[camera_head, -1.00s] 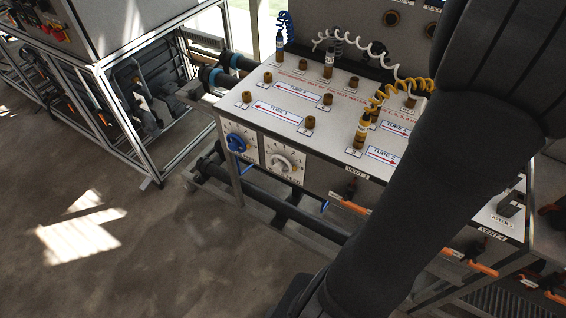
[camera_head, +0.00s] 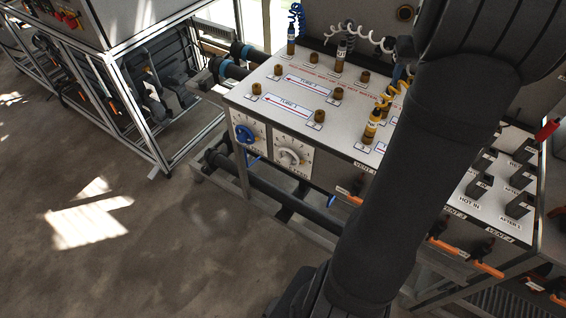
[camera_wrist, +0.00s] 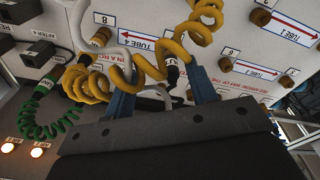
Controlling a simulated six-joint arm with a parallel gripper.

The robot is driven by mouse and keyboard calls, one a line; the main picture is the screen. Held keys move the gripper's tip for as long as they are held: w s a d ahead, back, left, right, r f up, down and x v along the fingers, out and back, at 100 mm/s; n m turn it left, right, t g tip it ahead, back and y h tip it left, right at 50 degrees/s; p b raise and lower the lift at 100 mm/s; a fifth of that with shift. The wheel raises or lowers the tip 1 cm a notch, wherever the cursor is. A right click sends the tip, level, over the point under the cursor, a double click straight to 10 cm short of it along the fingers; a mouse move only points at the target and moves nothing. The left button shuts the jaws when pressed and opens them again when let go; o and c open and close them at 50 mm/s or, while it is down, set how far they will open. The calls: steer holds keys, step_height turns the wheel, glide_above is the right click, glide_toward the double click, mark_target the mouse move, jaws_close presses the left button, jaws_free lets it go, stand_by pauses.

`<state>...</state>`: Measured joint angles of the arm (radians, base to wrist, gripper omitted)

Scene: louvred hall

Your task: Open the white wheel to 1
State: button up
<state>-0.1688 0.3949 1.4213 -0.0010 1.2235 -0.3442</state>
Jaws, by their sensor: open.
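The white wheel (camera_head: 290,157) is on the front face of the bench, on a white dial plate with markings around it. It sits right of the blue wheel (camera_head: 245,134). Its exact setting is too small to read. My gripper (camera_wrist: 160,76) shows in the wrist view with two blue fingers apart. It is above the bench top among coiled hoses, with no wheel visible there. I cannot tell whether the fingers touch the hoses. In the head view my dark arm crosses the right side and my gripper is mostly hidden.
Brass fittings (camera_head: 319,116) and upright plugs (camera_head: 341,54) stand on the bench top. Orange-handled valves (camera_head: 466,258) line the lower front. Floor (camera_head: 190,240) in front of the wheels is clear.

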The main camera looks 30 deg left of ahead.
steer(key=s+a+f+n+h, duration=0.2)
steer(key=s+a+f, duration=0.1)
steer(key=f, duration=0.1)
steer(key=s+a+f+n+h, duration=0.2)
steer(key=s+a+f, duration=0.2)
steer(key=f, duration=0.1)
steer(key=s+a+f+n+g+h, duration=0.1)
steer(key=s+a+f+n+h, duration=0.2)
steer(key=s+a+f, duration=0.1)
steer(key=shift+a+f, duration=0.1)
steer(key=shift+f, duration=0.4)
steer(key=s+a+f+n+t+h, duration=0.1)
steer(key=s+n+t, duration=0.1)
steer(key=n+t, duration=0.1)
steer(key=s+a+f+n+t+h, duration=0.1)
steer(key=s+a+n+t+h, duration=0.1)
steer(key=n+t, duration=0.1)
steer(key=s+a+n+t+h, duration=0.2)
steer(key=n+t, duration=0.1)
steer(key=shift+s+f+n, duration=0.4)
steer(key=s+a+f+n+t+y, duration=0.3)
steer(key=s+a+f+n+t, duration=0.1)
steer(key=s+n, duration=0.15)
steer(key=s+a+f+n+t+y, duration=0.3)
steer(key=s+a+f+n+t, duration=0.15)
steer(key=s, duration=0.25)
steer(key=n+y, duration=0.6)
glide_toward(284, 163)
steer(key=w, duration=0.8)
steer(key=shift+w, duration=0.3)
